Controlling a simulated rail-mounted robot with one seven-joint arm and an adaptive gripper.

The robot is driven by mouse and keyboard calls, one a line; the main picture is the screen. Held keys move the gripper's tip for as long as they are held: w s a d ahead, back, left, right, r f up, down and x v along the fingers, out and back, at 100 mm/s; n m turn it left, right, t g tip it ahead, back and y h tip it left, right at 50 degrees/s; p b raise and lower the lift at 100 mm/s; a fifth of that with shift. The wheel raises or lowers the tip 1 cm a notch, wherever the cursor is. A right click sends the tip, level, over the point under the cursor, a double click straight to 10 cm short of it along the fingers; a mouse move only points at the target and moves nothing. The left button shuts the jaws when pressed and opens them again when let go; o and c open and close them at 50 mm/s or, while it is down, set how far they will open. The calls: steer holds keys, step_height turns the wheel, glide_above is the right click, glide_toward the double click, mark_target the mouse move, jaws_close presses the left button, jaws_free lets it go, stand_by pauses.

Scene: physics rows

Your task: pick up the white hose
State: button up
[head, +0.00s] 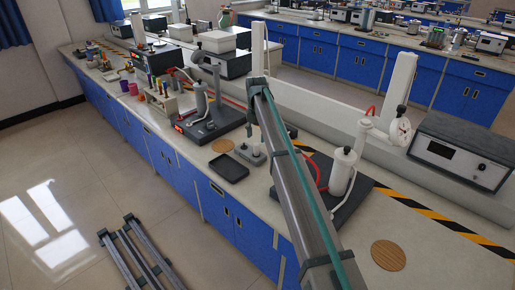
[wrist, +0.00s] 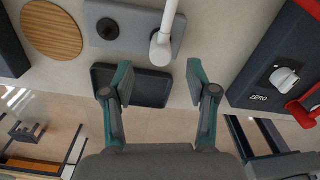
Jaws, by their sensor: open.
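A white hose-like tube (wrist: 168,22) enters from the top of the wrist view. Its rounded lower end lies over a grey block (wrist: 115,42); whether they touch is unclear. My gripper (wrist: 156,82) is open and empty, its two teal-padded fingers apart below the tube's end in the picture. A black tray (wrist: 150,88) lies beneath and between the fingers. In the head view, white hoses curve beside a cylinder at the left station (head: 187,77) and a cylinder at the right station (head: 350,184). I cannot make out my gripper in the head view.
The black tray (head: 229,168) and a wooden disc (head: 222,146) lie near the bench's front edge. Another wooden disc (head: 388,255) lies on clear bench.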

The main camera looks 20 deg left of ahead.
mark_target(257, 143)
steer(key=shift+f+p, duration=0.9)
steer(key=shift+f, duration=2)
steer(key=shift+c, duration=0.3)
jaws_close()
